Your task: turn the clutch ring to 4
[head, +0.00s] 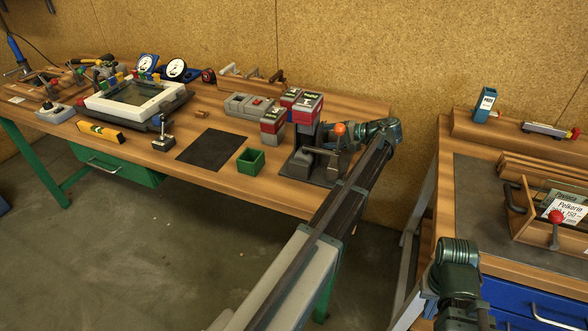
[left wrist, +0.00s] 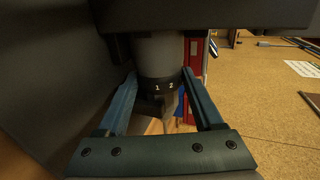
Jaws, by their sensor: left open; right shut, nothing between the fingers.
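The clutch ring (left wrist: 160,86) is a dark band with white numerals 1 and 2 facing the left wrist camera. It sits below a grey collar (left wrist: 158,52), with a dark, narrower part under it. My left gripper (left wrist: 158,76) is open, with one blue finger on each side of the ring; I cannot tell whether either finger touches it. In the head view my left arm reaches the dark stand (head: 300,163) at the bench's right end, and the ring cannot be made out there. My right gripper (head: 468,317) is shut and empty at the lower right, partly cut off.
Red and grey blocks (head: 272,120) and a green open box (head: 250,161) stand left of the dark stand. A black mat (head: 211,149) lies bare on the bench. A gap separates this bench from the right bench (head: 444,215).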

